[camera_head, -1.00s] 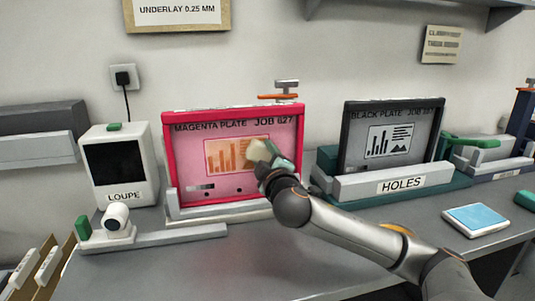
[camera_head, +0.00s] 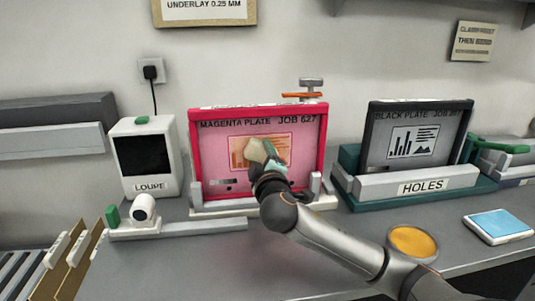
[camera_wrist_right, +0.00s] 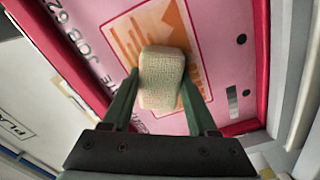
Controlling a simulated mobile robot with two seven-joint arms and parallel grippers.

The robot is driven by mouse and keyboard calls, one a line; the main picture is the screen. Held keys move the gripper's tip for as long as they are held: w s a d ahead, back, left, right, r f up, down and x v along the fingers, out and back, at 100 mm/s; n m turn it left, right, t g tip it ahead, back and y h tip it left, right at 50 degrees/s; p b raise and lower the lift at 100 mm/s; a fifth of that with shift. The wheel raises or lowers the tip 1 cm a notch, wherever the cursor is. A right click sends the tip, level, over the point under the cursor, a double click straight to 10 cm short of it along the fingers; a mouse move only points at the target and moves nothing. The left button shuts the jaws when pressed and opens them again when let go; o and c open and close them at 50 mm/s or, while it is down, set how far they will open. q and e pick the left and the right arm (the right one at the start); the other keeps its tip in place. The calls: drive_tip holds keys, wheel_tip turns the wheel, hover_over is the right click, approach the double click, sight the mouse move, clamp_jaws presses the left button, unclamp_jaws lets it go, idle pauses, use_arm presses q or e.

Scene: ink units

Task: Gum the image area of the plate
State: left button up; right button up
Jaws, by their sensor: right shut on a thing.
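The magenta plate (camera_head: 211,170) stands upright in a red frame on the bench, labelled MAGENTA PLATE JOB 627. Its image area (camera_head: 238,152) is an orange printed panel with bars; it also shows in the right wrist view (camera_wrist_right: 127,38). My right gripper (camera_head: 268,168) is in front of the plate. It is shut on a pale cream sponge (camera_wrist_right: 162,78), held between its two green fingers over the image area. The sponge hides part of the print; I cannot tell whether it touches the plate. My left gripper is not in view.
An orange round pot (camera_head: 413,242) shows beside my right forearm. A black plate (camera_head: 415,141) stands right, behind a HOLES bar (camera_head: 421,184). A loupe box (camera_head: 147,158) stands left. A blue pad (camera_head: 500,224) lies at right.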

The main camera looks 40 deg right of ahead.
sight(244, 157)
drive_tip(key=shift+w+a+p, duration=0.3)
drive_tip(key=shift+w+a, duration=0.3)
drive_tip(key=shift+a, duration=0.3)
drive_tip(key=shift+w+a+p, duration=0.25)
drive_tip(key=shift+w+a, duration=0.3)
drive_tip(key=shift+a, duration=0.35)
drive_tip(key=shift+w+a, duration=0.35)
drive_tip(key=shift+a, duration=0.25)
drive_tip(key=shift+w+a, duration=0.3)
drive_tip(key=shift+a, duration=0.25)
drive_tip(key=p+v, duration=0.1)
drive_tip(key=v, duration=0.5)
drive_tip(key=shift+s+p, duration=0.15)
drive_tip(key=shift+p, duration=0.15)
drive_tip(key=v, duration=0.3)
